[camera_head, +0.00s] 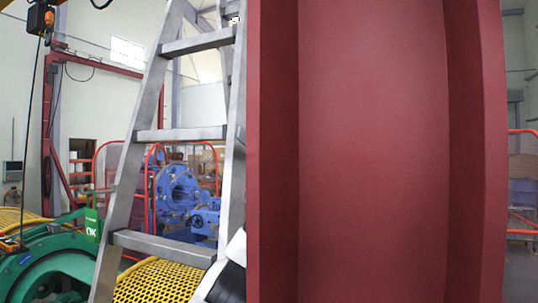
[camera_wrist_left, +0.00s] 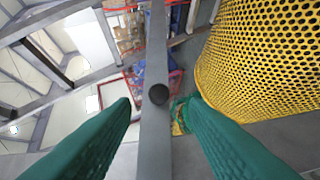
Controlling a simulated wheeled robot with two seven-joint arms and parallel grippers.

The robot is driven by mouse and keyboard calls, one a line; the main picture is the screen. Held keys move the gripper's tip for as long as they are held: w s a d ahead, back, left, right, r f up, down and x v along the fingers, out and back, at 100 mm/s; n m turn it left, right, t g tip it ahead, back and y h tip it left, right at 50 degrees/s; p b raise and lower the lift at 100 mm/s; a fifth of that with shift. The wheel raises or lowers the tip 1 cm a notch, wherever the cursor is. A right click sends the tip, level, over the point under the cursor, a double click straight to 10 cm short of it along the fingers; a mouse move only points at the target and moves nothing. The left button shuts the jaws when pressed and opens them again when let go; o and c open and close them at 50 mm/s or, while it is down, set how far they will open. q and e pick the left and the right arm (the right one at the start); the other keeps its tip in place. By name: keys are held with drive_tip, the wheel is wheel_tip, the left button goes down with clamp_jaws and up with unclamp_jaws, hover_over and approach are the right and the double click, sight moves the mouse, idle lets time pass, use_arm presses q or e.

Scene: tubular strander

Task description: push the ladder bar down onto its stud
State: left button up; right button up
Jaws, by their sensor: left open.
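A grey metal ladder (camera_head: 180,135) with flat rungs stands left of centre in the head view. In the left wrist view a grey bar (camera_wrist_left: 155,140) runs from top to bottom through the middle. A dark round spot (camera_wrist_left: 158,94) sits on it; I cannot tell if it is a hole or a stud end. My left gripper (camera_wrist_left: 157,103) is open, its two green fingers one on each side of the bar with gaps to it. Whether the bar is seated on a stud does not show. My right gripper is in neither view.
A large dark red panel (camera_head: 375,150) fills the right half of the head view and hides what is behind. Yellow perforated mesh (camera_wrist_left: 265,60) lies right in the wrist view.

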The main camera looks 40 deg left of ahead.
use_arm(q)
drive_tip(key=p+x, duration=0.1)
drive_tip(key=x, duration=0.2)
drive_tip(key=p+x, duration=0.2)
drive_tip(key=x, duration=0.1)
drive_tip(key=shift+w+r, duration=0.1)
drive_tip(key=shift+w, duration=0.3)
drive_tip(key=shift+w+a+f, duration=0.1)
drive_tip(key=shift+a+f, duration=0.2)
drive_tip(key=shift+a, duration=0.3)
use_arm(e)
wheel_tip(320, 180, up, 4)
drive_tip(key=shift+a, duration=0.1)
